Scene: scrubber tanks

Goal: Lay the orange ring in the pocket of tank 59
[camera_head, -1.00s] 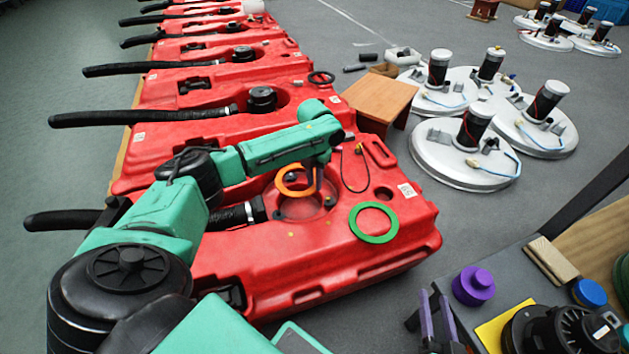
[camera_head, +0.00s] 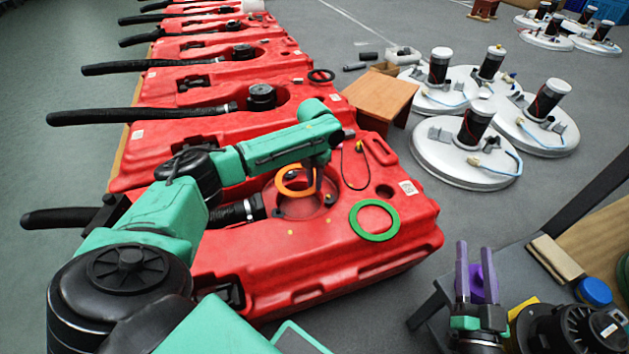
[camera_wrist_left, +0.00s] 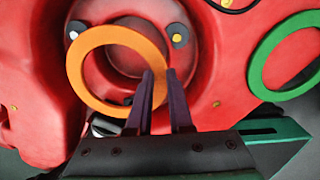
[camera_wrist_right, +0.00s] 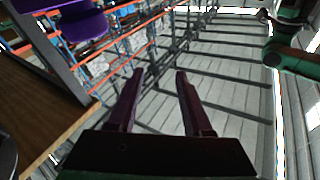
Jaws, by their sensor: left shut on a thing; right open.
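The orange ring (camera_head: 281,182) is in my left gripper (camera_head: 316,180), over the round recessed pocket (camera_head: 308,208) of the nearest red tank (camera_head: 330,255). In the left wrist view the shut purple fingers (camera_wrist_left: 160,73) meet the right side of the orange ring (camera_wrist_left: 74,70). The ring overlaps the pocket (camera_wrist_left: 178,15) and sits toward its left; I cannot tell its height above the floor of the pocket. The tank's label (camera_head: 407,188) is too small to read. My right gripper (camera_head: 475,248) is open and empty, upright at the lower right; its spread fingers show in the right wrist view (camera_wrist_right: 160,75).
A green ring (camera_head: 374,238) lies on the same tank, right of the pocket. A black hose (camera_head: 60,219) runs in from the left. More red tanks (camera_head: 205,135) stand behind. A wooden stool (camera_head: 378,95) and white round units (camera_head: 462,165) stand on the floor to the right.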

